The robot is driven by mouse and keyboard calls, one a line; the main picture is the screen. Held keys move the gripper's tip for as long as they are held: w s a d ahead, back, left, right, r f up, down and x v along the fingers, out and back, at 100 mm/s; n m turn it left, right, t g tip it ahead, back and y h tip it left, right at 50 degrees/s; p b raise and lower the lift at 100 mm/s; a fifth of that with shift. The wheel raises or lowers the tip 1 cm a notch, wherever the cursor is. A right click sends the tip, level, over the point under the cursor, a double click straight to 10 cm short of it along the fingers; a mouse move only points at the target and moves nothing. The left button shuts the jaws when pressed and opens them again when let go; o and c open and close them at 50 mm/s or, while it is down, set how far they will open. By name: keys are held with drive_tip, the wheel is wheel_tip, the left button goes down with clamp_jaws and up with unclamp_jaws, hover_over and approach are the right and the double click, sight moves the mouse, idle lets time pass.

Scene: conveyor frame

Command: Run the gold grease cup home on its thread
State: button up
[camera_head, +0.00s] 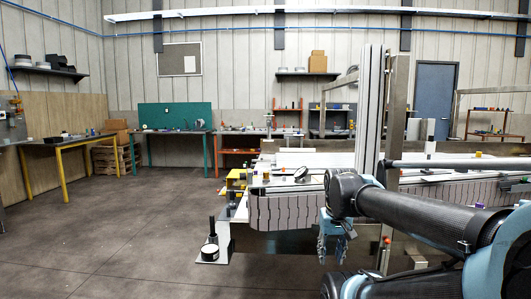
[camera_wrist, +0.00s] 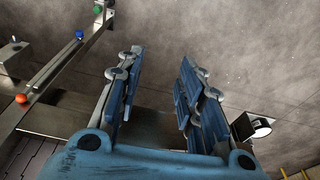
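My gripper (camera_head: 331,256) hangs pointing down in front of the conveyor frame (camera_head: 300,244) in the head view. In the wrist view its two fingers (camera_wrist: 160,58) are spread apart with only floor showing between them, so it is open and empty. I cannot make out a gold grease cup for certain in either view. A metal rail (camera_wrist: 50,75) at the left of the wrist view carries a red-orange knob (camera_wrist: 21,98), a blue knob (camera_wrist: 79,36) and a green knob (camera_wrist: 97,9), all apart from the fingers. An orange-red knob also shows in the head view (camera_head: 387,240).
The grey conveyor belt (camera_head: 290,212) runs behind my gripper, with upright posts (camera_head: 369,110) above it. A dark-and-white round device (camera_head: 209,252) stands low at the left and also shows in the wrist view (camera_wrist: 258,127). The floor (camera_head: 120,220) further left is clear.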

drive_tip(key=w+a+r, duration=0.7)
drive_tip(key=w+r, duration=0.2)
drive_tip(key=w+a+r+g, duration=0.1)
drive_tip(key=w+a+r, duration=0.5)
drive_tip(key=w+r, duration=0.2)
drive_tip(key=w+a+r+g, duration=0.1)
drive_tip(key=w+a+r, duration=0.6)
drive_tip(key=w+r, duration=0.2)
drive_tip(key=shift+w+a+r+m, duration=0.15)
drive_tip(key=shift+w, duration=0.55)
drive_tip(key=shift+w+a+r+m, duration=0.15)
drive_tip(key=shift+w, duration=0.5)
wheel_tip(320, 180, down, 8)
drive_tip(key=shift+f, duration=0.45)
drive_tip(key=shift+c, duration=1.2)
clamp_jaws()
drive_tip(key=m, duration=0.6)
drive_tip(key=shift+r+m, duration=0.1)
drive_tip(key=shift+m, duration=0.3)
drive_tip(key=m, duration=2)
drive_tip(key=shift+w+m, duration=0.1)
drive_tip(key=shift+m, duration=0.3)
